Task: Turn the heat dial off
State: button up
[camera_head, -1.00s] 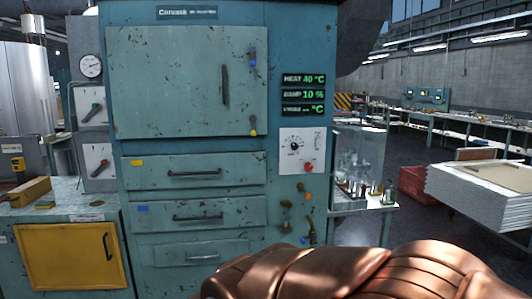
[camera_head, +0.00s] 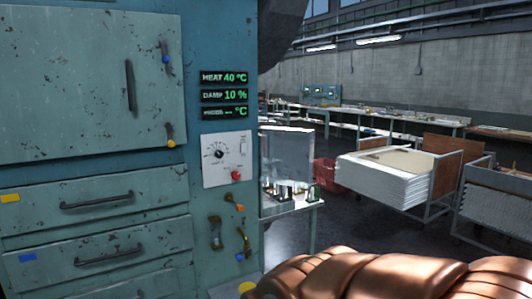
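The heat dial (camera_head: 220,154) is a small black knob with tick marks around it, on a pale control plate (camera_head: 215,177) on the front of the blue-green cabinet (camera_head: 228,50). Its pointer setting is too small to read. A red button (camera_head: 236,175) sits below it to the right. The display (camera_head: 224,77) above the plate reads HEAT 40 °C and DAMP 10 %; its third line is hard to read. A copper-coloured part of my arm fills the bottom right, below and right of the dial. My gripper's fingers are not in view.
The cabinet's large door (camera_head: 80,85) and handled drawers (camera_head: 100,205) are shut. A small table (camera_head: 315,204) with glassware stands just right of the cabinet. Dark floor lies open before a stack of white sheets (camera_head: 380,182).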

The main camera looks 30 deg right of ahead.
aim_at(218, 154)
jog(key=z, duration=0.15)
jog(key=i, duration=1.2)
jog(key=u, duration=0.75)
